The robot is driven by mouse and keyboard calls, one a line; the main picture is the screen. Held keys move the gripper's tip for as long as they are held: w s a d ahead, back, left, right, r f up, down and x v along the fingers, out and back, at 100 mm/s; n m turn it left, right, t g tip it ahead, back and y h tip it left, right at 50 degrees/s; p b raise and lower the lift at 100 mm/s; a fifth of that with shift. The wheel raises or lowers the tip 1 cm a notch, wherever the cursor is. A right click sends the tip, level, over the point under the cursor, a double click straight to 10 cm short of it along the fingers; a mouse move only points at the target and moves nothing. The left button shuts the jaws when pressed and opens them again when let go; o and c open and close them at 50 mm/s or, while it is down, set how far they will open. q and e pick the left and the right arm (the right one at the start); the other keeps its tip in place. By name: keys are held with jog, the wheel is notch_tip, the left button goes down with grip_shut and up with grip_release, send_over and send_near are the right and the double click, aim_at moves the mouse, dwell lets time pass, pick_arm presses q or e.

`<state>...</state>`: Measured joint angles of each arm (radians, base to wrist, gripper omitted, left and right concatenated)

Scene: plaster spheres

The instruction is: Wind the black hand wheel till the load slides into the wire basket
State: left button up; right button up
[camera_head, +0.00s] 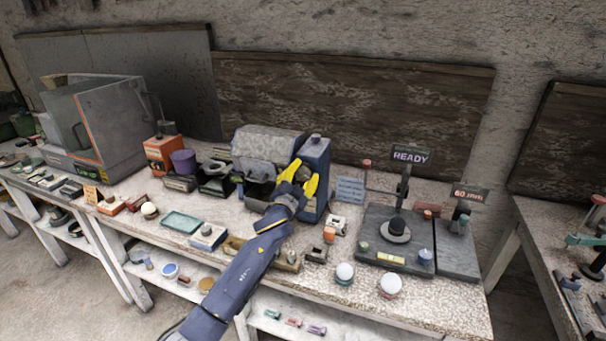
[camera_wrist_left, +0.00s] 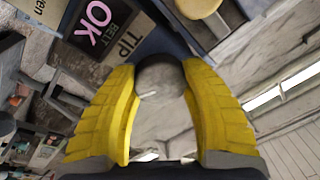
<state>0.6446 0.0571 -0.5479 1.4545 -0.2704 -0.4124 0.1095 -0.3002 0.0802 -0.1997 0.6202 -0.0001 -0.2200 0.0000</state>
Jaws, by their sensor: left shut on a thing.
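My left gripper (camera_head: 298,182) has yellow fingers and is at the front of a blue upright machine (camera_head: 316,155) in the head view. In the left wrist view, its fingers (camera_wrist_left: 160,90) are closed around a round grey thing (camera_wrist_left: 160,76), dark at the top and paler below. I cannot tell whether this is the black hand wheel. I cannot make out the wire basket or the load. My right gripper is not in view.
A dark flat unit (camera_head: 382,245) with a READY sign (camera_head: 411,155) stands to the right. White balls (camera_head: 345,272) sit near the front edge. A green tray (camera_head: 181,222) and small blocks lie left of my arm. A grey cabinet (camera_head: 110,125) stands at far left.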

pick_arm(q)
jog(key=shift+s+d+r, duration=0.1)
jog(key=shift+d+r, duration=0.1)
jog(key=shift+r, duration=0.3)
jog(key=o, duration=1)
jog(key=shift+d, duration=0.1)
jog(key=shift+c, duration=0.2)
jog(key=o, duration=0.4)
jog(key=shift+f, duration=0.3)
jog(key=shift+c, duration=0.2)
jog(key=shift+a, duration=0.2)
jog(key=shift+s+a+f, duration=0.2)
jog(key=shift+s, duration=0.3)
jog(key=v, duration=1.1)
jog(key=shift+d+r, duration=0.1)
jog(key=shift+d, duration=0.05)
